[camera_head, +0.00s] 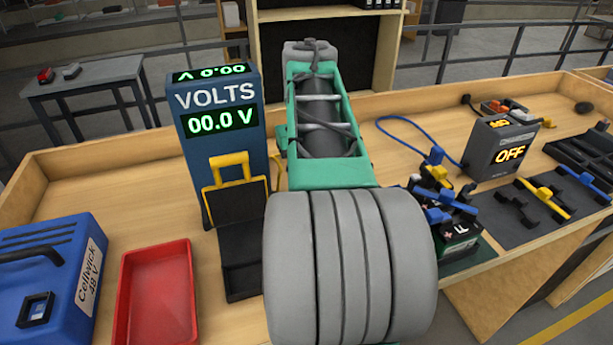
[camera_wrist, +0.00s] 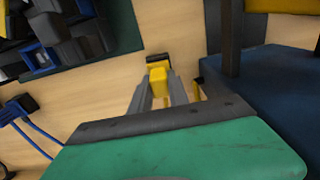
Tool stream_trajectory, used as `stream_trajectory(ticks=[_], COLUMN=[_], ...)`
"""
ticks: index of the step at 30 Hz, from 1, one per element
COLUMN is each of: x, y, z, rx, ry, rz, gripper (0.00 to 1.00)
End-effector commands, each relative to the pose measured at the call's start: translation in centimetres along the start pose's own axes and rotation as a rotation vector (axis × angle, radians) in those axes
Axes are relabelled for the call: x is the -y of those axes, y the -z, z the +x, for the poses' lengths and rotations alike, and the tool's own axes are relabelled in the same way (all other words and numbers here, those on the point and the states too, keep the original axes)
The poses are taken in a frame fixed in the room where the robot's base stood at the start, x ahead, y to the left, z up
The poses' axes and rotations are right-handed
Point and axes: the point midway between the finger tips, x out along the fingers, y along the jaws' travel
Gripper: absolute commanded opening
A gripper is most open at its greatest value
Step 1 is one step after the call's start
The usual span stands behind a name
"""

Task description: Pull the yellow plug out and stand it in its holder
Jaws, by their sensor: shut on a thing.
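My gripper (camera_wrist: 158,92) is shut on the yellow plug (camera_wrist: 158,76), which sits between the two grey fingers in the wrist view. A black part (camera_wrist: 159,59) shows at the plug's far end, over bare wood. In the head view my own arm hides the gripper and the plug. A black stand with a yellow frame (camera_head: 228,162) is in front of the blue volt meter (camera_head: 219,150), which reads 00.0 V. I cannot tell whether this stand is the plug's holder. The battery block (camera_head: 460,240) with blue and yellow fittings is right of my arm.
A red tray (camera_head: 158,295) and a blue Cellwick case (camera_head: 50,280) are at the left. A grey box reading OFF (camera_head: 503,148) stands at the right, with a blue cable. A dark mat (camera_head: 530,222) holds yellow and blue clamps. Bare wood shows between meter and battery.

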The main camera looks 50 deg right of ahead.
Motion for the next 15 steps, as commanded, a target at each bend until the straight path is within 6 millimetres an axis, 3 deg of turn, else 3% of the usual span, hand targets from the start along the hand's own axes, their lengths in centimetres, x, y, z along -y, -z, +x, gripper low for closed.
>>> stream_trajectory(ticks=[15], x=[0.0], y=[0.0], z=[1.4], rx=[0.000], ry=[0.000], rz=[0.000], gripper=[0.00])
